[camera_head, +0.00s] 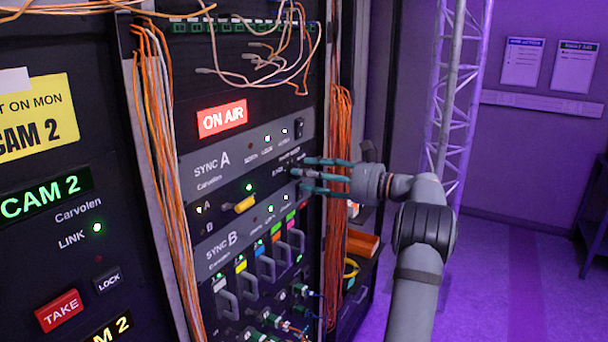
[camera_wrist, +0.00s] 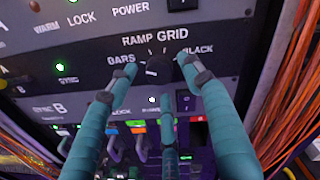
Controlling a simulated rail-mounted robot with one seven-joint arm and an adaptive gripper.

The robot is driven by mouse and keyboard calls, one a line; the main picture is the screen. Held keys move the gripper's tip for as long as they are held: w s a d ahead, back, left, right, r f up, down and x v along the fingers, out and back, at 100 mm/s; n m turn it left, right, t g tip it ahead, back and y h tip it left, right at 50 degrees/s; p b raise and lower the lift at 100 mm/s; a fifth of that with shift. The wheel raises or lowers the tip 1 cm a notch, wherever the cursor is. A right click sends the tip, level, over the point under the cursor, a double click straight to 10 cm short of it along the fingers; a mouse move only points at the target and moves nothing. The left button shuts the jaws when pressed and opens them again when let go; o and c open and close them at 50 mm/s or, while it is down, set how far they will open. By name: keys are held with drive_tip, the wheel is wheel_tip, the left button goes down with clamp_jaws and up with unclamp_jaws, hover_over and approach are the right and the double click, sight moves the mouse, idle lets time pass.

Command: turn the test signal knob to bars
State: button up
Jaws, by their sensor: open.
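The test signal knob (camera_wrist: 158,70) is a dark round knob in the wrist view, with the labels BARS, RAMP, GRID and BLACK around its upper side. A small light mark shows on its face, but I cannot tell surely which label it points to. My gripper (camera_wrist: 160,75) has teal fingers, one at the left of the knob, one at the right and one below. They are open around it, and I cannot tell if any touches it.
Orange cable bundles hang left (camera_head: 160,150) and right (camera_head: 338,190) of the panel. A black switch (camera_wrist: 186,101) sits just below right of the knob. The floor (camera_head: 505,270) to the right is clear.

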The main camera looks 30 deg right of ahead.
drive_tip(key=v, duration=1)
drive_tip(key=shift+s, duration=0.2)
drive_tip(key=shift+d, duration=0.1)
drive_tip(key=x, duration=1.2)
drive_tip(key=shift+m+p, duration=0.3)
drive_tip(key=shift+p, duration=0.1)
drive_tip(key=shift+f+b, duration=0.1)
drive_tip(key=shift+b, duration=0.2)
